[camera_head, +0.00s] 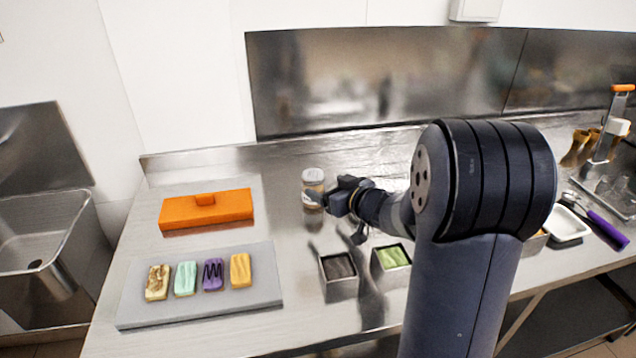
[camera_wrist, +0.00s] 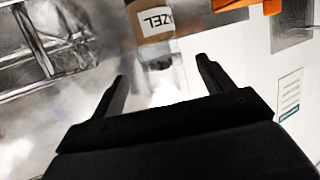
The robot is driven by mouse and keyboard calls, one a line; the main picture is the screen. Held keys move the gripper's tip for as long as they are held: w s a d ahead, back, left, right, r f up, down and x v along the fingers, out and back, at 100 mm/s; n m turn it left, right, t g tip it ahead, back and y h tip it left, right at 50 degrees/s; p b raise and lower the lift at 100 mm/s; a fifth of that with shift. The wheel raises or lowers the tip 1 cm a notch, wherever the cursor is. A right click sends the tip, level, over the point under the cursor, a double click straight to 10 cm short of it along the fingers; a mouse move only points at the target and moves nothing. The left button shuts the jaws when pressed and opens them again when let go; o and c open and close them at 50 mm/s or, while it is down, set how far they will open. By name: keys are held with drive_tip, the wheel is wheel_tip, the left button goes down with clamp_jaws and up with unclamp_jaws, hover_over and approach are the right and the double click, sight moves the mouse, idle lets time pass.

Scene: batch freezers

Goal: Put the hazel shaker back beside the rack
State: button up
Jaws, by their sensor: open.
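The hazel shaker (camera_head: 313,183), a small jar with a pale lid and a brown lower part, stands on the steel counter left of the middle in the head view. In the wrist view the shaker (camera_wrist: 152,22) shows at the top, cut by the frame edge, with a label reading "AZEL". My gripper (camera_head: 318,197) is right by the shaker and partly overlaps it in the head view. In the wrist view my gripper (camera_wrist: 160,75) is open, and the shaker appears beyond its fingertips, not between them. A stand with brown cones (camera_head: 585,148), possibly the rack, is at the far right.
An orange lidded box (camera_head: 206,209) is left of the shaker. A grey board (camera_head: 200,314) with several coloured bars lies in front. Two square tins, dark (camera_head: 338,267) and green (camera_head: 391,256), stand near my arm. A white tray (camera_head: 567,224) and purple-handled scoop (camera_head: 607,231) lie right.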

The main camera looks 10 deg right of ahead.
sight(309, 171)
drive_tip(key=v, duration=0.2)
drive_tip(key=shift+s+d+r, duration=0.1)
drive_tip(key=shift+s+d, duration=0.05)
drive_tip(key=shift+s, duration=0.15)
drive_tip(key=shift+w, duration=0.1)
drive_tip(key=x, duration=1.2)
drive_tip(key=shift+f, duration=0.45)
wheel_tip(309, 171, up, 3)
drive_tip(key=shift+r+p, duration=0.2)
drive_tip(key=shift+p, duration=0.1)
drive_tip(key=shift+r, duration=0.5)
drive_tip(key=shift+f, duration=0.1)
